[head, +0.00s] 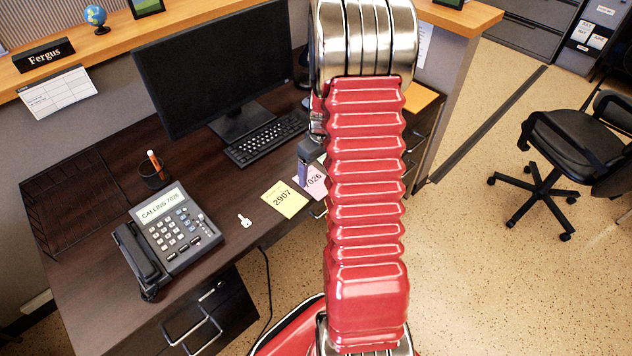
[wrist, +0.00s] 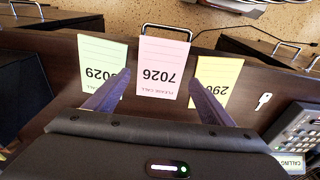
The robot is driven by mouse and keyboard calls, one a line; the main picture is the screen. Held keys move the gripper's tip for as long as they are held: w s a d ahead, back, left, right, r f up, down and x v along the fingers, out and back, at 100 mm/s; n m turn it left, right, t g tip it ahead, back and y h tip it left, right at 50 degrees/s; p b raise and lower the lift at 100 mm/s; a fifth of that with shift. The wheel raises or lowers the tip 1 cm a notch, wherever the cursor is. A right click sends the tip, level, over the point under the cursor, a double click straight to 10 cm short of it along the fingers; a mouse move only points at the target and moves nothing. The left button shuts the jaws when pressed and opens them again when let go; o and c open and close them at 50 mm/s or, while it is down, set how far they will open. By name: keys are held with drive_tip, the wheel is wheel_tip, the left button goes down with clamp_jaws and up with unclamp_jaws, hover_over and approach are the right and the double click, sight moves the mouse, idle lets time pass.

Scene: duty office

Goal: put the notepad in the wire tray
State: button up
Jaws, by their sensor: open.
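Three paper notes or pads lie on the dark desk; I cannot tell from their thickness which is a notepad. The pink one marked 7026 (wrist: 165,66) lies between my open, empty gripper's fingers (wrist: 162,76) in the wrist view, with no contact visible. The green one (wrist: 102,62) is partly behind the left finger, the yellow one (wrist: 221,80) partly behind the right. In the head view, the yellow one (head: 284,199) reads 2907 and the pink one (head: 316,185) is partly hidden by my gripper and arm. The black wire tray (head: 75,205) stands empty at the desk's left end.
A phone (head: 178,236) showing "CALLING 7026", a pen cup (head: 153,172) and a white key (head: 244,221) are between the notes and the tray. A keyboard (head: 268,138) and monitor (head: 213,65) stand behind. The notes lie near the desk's front edge.

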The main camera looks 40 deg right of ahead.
sight(315, 182)
drive_tip(key=shift+w+f, duration=0.2)
drive_tip(key=shift+f, duration=1.5)
drive_tip(key=shift+c, duration=0.5)
drive_tip(key=c, duration=0.8)
wheel_tip(315, 182, up, 10)
drive_tip(key=shift+r, duration=0.1)
